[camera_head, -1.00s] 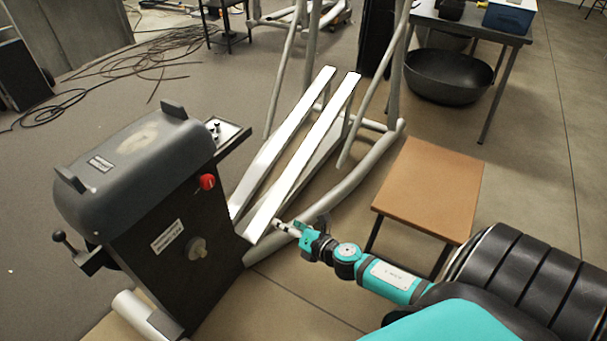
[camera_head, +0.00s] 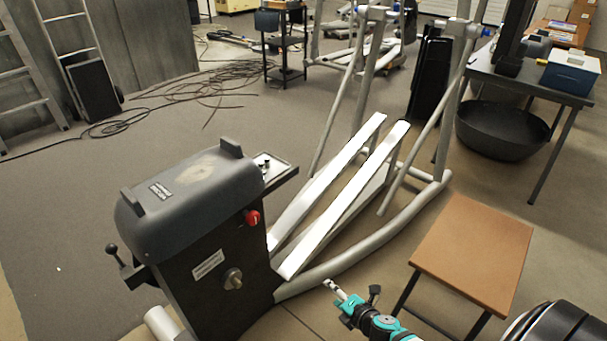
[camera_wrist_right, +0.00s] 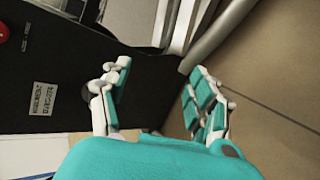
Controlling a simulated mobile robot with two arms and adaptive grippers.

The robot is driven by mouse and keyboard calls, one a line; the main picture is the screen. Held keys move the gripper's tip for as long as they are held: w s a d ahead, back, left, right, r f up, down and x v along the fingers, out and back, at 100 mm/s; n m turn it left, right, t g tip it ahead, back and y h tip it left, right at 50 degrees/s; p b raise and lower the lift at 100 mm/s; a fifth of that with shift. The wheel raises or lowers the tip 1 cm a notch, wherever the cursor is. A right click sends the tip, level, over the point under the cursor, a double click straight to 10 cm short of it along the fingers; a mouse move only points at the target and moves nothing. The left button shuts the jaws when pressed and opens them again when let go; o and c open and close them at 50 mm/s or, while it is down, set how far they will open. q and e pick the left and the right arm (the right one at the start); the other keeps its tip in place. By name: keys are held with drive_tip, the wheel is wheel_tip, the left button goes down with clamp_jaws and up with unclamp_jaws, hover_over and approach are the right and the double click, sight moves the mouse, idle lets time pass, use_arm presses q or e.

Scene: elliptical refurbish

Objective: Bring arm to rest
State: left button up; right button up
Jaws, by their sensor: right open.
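My right gripper (camera_head: 342,297) shows at the bottom of the head view, reaching in from the lower right, in front of the elliptical machine (camera_head: 205,265). In the right wrist view its two teal fingers (camera_wrist_right: 158,95) are apart with nothing between them. The machine's dark housing (camera_wrist_right: 60,80) lies beyond the fingers there, and I see no contact. My left gripper is in neither view.
A brown-topped stool (camera_head: 474,250) stands close to the right of my right arm. A table (camera_head: 530,80) with a blue box (camera_head: 572,72) is at the back right, with a black tub (camera_head: 500,130) beneath. Cables (camera_head: 190,100) lie on the floor at the left. Open floor lies left of the machine.

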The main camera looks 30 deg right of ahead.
drive_tip(key=s+a+f+m+g+h+p, duration=0.1)
drive_tip(key=s+f+m+g+p, duration=0.3)
drive_tip(key=s, duration=0.4)
drive_tip(key=s+a+f+m+g+p, duration=0.1)
drive_tip(key=s+f+m+p, duration=0.3)
drive_tip(key=s+f+m, duration=0.3)
use_arm(q)
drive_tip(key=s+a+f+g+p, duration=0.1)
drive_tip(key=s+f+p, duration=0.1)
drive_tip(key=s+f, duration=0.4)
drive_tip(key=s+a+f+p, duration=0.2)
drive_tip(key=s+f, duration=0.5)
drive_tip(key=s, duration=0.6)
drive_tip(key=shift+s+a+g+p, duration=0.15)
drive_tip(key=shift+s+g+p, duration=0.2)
drive_tip(key=shift+p, duration=0.3)
use_arm(e)
drive_tip(key=s+a+f+m+g, duration=0.1)
drive_tip(key=s+a+m+g, duration=0.2)
drive_tip(key=s, duration=0.8)
drive_tip(key=s+a+f+m+g+y, duration=0.1)
drive_tip(key=s+a+m+g, duration=0.2)
drive_tip(key=s, duration=0.9)
drive_tip(key=a+m, duration=0.2)
drive_tip(key=shift+a+f+m, duration=0.2)
drive_tip(key=shift+m, duration=0.1)
